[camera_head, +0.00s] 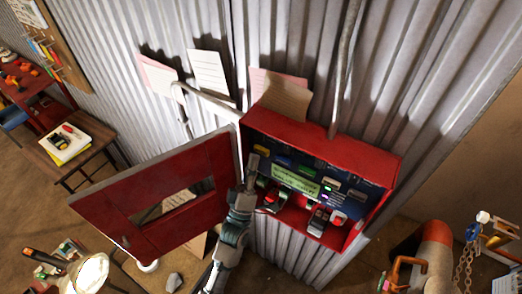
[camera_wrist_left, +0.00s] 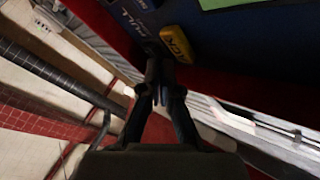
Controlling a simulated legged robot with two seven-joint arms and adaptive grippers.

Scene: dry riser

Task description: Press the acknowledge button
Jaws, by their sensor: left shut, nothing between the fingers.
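An open red cabinet (camera_head: 318,140) on the corrugated wall has a dark blue panel (camera_head: 345,187) with several small coloured parts and a green label (camera_head: 296,180). In the left wrist view a yellow piece (camera_wrist_left: 178,44), whose lettering appears to start with "ACK", sits on the blue panel. My left gripper (camera_head: 252,162) is shut and empty at the cabinet's left side, in front of the panel. In the left wrist view its fingertips (camera_wrist_left: 160,58) are just left of the yellow piece; I cannot tell whether they touch it. My right gripper is out of view.
The red cabinet door (camera_head: 110,199) with a window hangs open to the left, close beside my left arm. Red parts and valves (camera_head: 318,220) fill the cabinet's lower part. An orange cylinder (camera_head: 437,252) and a chain (camera_head: 466,258) stand at the lower right.

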